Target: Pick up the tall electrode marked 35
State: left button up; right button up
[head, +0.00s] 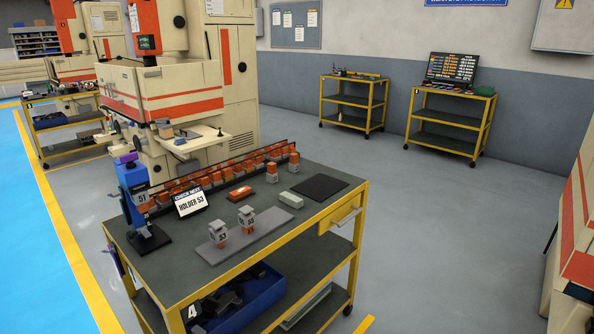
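No label reading 35 can be made out. A row of orange, copper-coloured electrodes (215,172) with grey holders stands along a dark rack at the back of the near trolley's top (275,222). One more electrode (272,173) stands upright near the rack's right end. Two grey-topped electrodes, a left one (219,234) and a right one (246,217), stand upright on a grey plate (270,221); the left one's label seems to read 53, the right one's is too small to be sure. Neither of my grippers is in view.
An orange block (239,193), a pale block (290,197) and a black mat (320,187) lie on top. Open floor (440,240) is to the right.

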aim_at(295, 165)
jog(key=i+l, duration=0.55)
jog(key=i+l+u, duration=0.15)
jog(key=i+l, duration=0.45)
jog(key=l, duration=0.1)
